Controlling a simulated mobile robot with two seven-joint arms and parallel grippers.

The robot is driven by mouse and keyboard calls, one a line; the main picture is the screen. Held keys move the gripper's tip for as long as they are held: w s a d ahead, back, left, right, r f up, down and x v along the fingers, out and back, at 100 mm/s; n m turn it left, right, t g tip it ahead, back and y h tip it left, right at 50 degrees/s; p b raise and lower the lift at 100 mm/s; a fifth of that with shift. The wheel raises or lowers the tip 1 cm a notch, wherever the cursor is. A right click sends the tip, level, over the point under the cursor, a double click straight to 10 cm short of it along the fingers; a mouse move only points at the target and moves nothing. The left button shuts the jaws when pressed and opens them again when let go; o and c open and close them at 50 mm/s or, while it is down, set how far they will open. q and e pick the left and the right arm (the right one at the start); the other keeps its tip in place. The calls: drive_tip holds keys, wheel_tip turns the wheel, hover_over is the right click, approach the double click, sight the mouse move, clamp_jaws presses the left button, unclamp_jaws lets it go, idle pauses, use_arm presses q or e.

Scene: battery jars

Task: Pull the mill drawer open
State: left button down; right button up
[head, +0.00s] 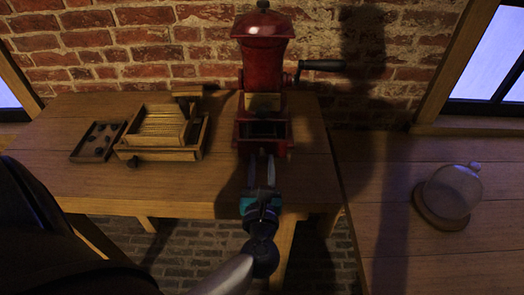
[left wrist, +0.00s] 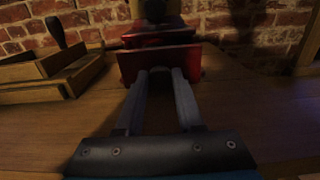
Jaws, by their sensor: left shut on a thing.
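The red mill (head: 263,55) stands upright at the back of the wooden table, with a black crank handle at its right. Its drawer (head: 262,144) is low on the front; a dark hollow shows behind the front panel, so it looks at least partly out. My left gripper (head: 261,158) reaches in from the front, its fingertips at the middle of the drawer front. In the left wrist view the fingers (left wrist: 160,72) close together at the red drawer front (left wrist: 158,60). They are shut on the drawer's knob, which they hide. My right gripper is not in view.
Left of the mill are a wooden box with a slatted top (head: 163,128) and a small tray with dark pieces (head: 97,142). A glass dome on a wooden base (head: 450,190) stands on the right-hand table. The table right of the mill is clear.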

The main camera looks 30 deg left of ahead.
use_arm(q)
drive_tip(key=v, duration=0.5)
drive_tip(key=shift+s+d+f+b, duration=0.1)
drive_tip(key=shift+f+b, duration=0.05)
drive_tip(key=shift+b, duration=0.25)
drive_tip(key=shift+s+d, duration=0.3)
drive_tip(key=shift+s, duration=0.2)
drive_tip(key=c, duration=0.6)
unclamp_jaws()
drive_tip(key=shift+o, duration=0.2)
